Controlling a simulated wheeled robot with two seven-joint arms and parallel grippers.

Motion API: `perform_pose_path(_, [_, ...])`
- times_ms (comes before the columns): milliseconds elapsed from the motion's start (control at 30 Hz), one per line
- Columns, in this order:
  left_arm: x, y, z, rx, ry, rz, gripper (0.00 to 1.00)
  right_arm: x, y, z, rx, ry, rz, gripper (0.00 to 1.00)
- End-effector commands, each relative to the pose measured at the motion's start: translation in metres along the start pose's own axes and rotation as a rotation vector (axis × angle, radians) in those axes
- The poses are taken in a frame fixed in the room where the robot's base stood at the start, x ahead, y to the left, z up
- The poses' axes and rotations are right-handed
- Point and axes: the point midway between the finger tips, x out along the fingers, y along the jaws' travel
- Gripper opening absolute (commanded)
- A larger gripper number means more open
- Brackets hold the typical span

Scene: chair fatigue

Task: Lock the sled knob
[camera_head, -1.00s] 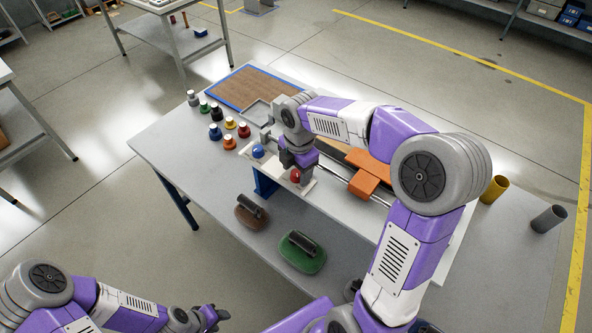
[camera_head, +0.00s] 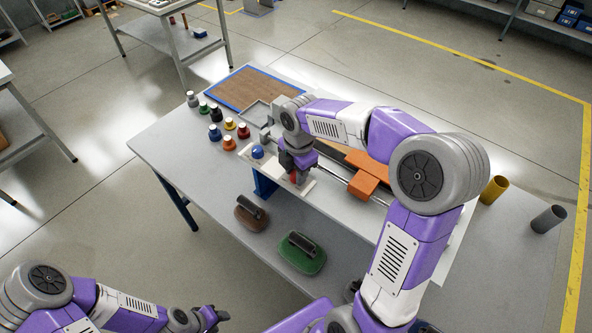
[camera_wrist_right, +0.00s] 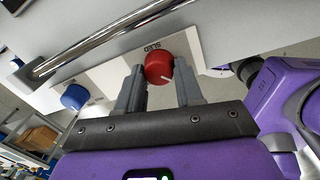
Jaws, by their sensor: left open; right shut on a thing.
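The red sled knob (camera_wrist_right: 159,68) sits on a white panel (camera_wrist_right: 102,72) beside the printed word SLED, with a white pointer line on its face. In the right wrist view my right gripper (camera_wrist_right: 158,78) has its two fingers on either side of the knob, shut on it. In the head view the right gripper (camera_head: 297,172) reaches down over the knob and mostly hides it. A blue knob (camera_wrist_right: 75,96) is on the same panel to the left; it also shows in the head view (camera_head: 257,152). My left gripper (camera_head: 212,316) is open and empty, low in front of the table.
An orange block (camera_head: 363,186) sits on metal rails right of the panel. Several coloured knob-like pieces (camera_head: 229,124) stand at the table's left. A brown pad (camera_head: 250,218) and a green pad (camera_head: 302,262) with handles lie in front. Yellow (camera_head: 494,190) and grey (camera_head: 548,219) cylinders stand at right.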

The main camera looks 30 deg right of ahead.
Motion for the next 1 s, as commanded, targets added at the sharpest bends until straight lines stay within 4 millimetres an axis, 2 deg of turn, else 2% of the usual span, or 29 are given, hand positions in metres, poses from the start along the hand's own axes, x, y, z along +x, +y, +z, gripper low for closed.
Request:
perform_pose_path(267, [-0.0015, 0.0006, 0.0001, 0.0, 0.0, 0.0, 0.43, -0.0005, 0.0009, -0.0004, 0.152, -0.013, 0.001, 0.06])
perform_pose_path(1000, [-0.0048, 0.0018, 0.0002, 0.0, 0.0, 0.0, 0.43, -0.0001, 0.0035, -0.0006, 0.844, -0.064, 0.002, 0.06])
